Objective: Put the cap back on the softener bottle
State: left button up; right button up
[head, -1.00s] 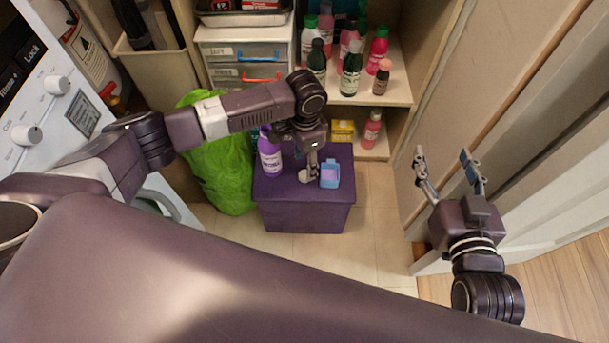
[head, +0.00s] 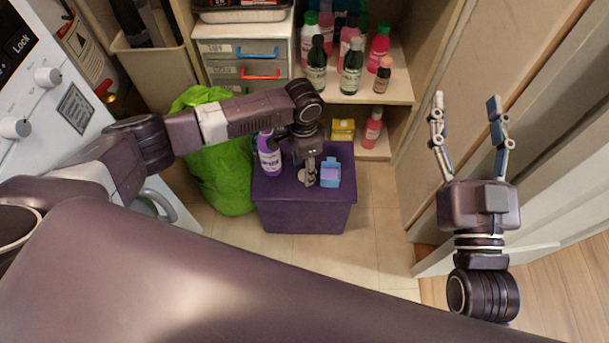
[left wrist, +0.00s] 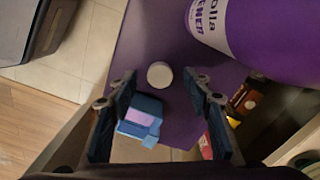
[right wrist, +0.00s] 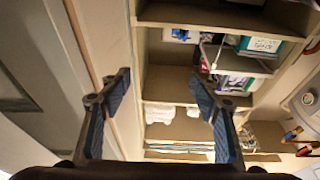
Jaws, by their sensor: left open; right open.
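The purple softener bottle (head: 269,158) stands upright on the left part of a purple box lid (head: 275,186). Its top is partly hidden by my left arm in the head view and out of frame in the left wrist view, where its labelled side (left wrist: 245,30) shows. A round white cap (left wrist: 160,75) lies on the lid. My left gripper (head: 312,183) points down over the cap, open. In the left wrist view the cap shows between and slightly beyond its fingertips (left wrist: 159,82), apart from both. My right gripper (head: 466,98) is open and empty, far right, by the door.
A small blue container with a lilac top (head: 330,175) stands on the lid close to the left gripper. A green bag (head: 222,172) is left of the box. Shelves with several bottles (head: 351,68) and grey drawers (head: 243,50) stand behind. Floor in front is clear.

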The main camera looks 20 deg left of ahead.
pick_arm(q)
jog(key=shift+f+b, duration=0.3)
jog(key=shift+f, duration=0.65)
pick_arm(e)
jog(key=shift+s+r+t+y, duration=0.15)
jog(key=shift+s+r+t, duration=0.2)
jog(key=shift+r, duration=0.35)
jog(key=shift+s+r+t+y, duration=0.2)
jog(key=shift+r+t, duration=0.2)
jog(key=shift+r, duration=0.35)
jog(key=shift+s+r+t+y, duration=0.15)
jog(key=shift+s+r+t, duration=0.2)
jog(key=shift+r, duration=0.35)
pick_arm(q)
jog(key=c, duration=0.8)
